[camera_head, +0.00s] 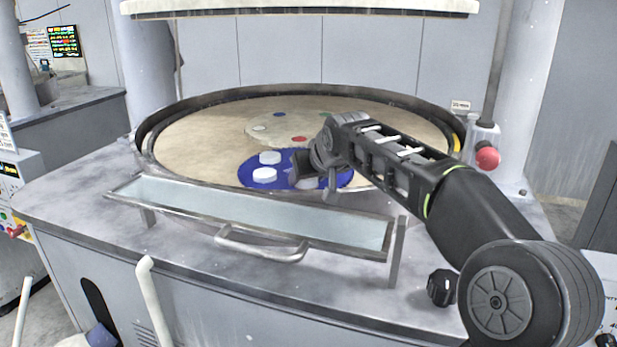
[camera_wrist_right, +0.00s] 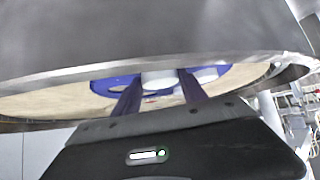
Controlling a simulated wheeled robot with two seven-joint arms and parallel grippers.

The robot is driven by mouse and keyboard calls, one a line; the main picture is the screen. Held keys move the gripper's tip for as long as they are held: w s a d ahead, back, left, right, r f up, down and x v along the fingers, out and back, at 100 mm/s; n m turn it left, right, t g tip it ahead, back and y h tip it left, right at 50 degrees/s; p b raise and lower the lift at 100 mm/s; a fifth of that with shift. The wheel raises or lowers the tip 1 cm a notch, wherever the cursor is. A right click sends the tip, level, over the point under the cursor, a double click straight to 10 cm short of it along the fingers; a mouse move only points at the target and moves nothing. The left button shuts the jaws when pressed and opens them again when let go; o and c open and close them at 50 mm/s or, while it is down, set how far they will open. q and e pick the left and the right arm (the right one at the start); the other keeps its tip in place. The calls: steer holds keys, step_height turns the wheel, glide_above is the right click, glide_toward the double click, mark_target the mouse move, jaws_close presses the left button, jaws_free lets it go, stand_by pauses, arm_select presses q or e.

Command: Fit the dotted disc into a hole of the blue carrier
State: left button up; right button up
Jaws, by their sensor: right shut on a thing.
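The blue carrier (camera_head: 248,170) lies on the beige platen at its near side. White discs (camera_head: 264,175) (camera_head: 270,157) sit at its left part, and another pale disc shows partly below my right gripper. My right gripper (camera_head: 305,172) is over the right part of the carrier, its fingers largely hidden by the hand in the head view. In the right wrist view its fingers are shut on a white disc (camera_wrist_right: 160,80), with the blue carrier (camera_wrist_right: 101,86) behind. No dots can be made out on the held disc. My left gripper is not in view.
A raised dark rim (camera_head: 150,135) surrounds the beige platen (camera_head: 195,140). A pale carrier (camera_head: 285,128) with coloured spots lies behind the blue one. A trough with a handle (camera_head: 260,246) stands in front. The upper platen (camera_head: 300,8) hangs above. A red button (camera_head: 488,156) is at right.

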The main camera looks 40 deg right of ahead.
steer(key=o, duration=0.9)
steer(key=shift+f, duration=0.15)
steer(key=o, duration=0.5)
steer(key=shift+s+f, duration=0.1)
steer(key=v, duration=0.8)
